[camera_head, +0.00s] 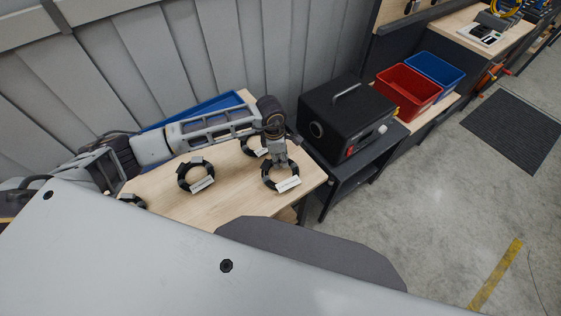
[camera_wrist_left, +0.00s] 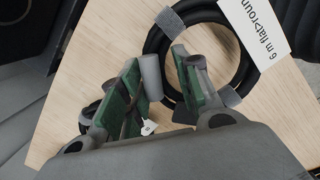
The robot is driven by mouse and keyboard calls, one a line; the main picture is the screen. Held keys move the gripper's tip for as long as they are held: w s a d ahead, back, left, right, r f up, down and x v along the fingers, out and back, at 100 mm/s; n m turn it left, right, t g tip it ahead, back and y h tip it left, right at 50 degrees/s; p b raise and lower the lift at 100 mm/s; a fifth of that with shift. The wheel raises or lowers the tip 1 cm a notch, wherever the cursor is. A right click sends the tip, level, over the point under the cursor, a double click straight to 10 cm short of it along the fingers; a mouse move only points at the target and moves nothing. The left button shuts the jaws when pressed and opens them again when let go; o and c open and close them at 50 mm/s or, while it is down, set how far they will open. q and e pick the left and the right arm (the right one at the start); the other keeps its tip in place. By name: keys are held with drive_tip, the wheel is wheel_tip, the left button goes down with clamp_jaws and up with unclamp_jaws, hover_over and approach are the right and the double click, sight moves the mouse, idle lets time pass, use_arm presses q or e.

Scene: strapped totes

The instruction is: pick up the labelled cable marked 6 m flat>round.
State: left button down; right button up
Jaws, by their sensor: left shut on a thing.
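The black coiled cable (camera_head: 266,179) with a white tag lies at the right end of the wooden table. In the left wrist view the tag (camera_wrist_left: 257,27) reads "6 m flat>round", and grey straps bind the coil (camera_wrist_left: 243,66). My left gripper (camera_head: 279,158) reaches down onto the far side of this coil. In the left wrist view its green-padded fingers (camera_wrist_left: 155,62) straddle one side of the ring, one finger inside the loop and one outside. It is shut on the coil at a grey strap. The exact contact is partly hidden. My right gripper is not in view.
On the wooden table (camera_head: 225,207) lie other tagged coils: one to the left (camera_head: 184,180), one behind (camera_head: 247,150), and one at far left (camera_head: 137,201). A blue tray (camera_head: 215,102) is at the back. A black case (camera_head: 345,120) stands close on the right.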

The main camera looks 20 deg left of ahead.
use_arm(q)
wheel_tip(320, 180, up, 8)
drive_tip(key=shift+f+b, duration=0.25)
drive_tip(key=shift+b, duration=0.3)
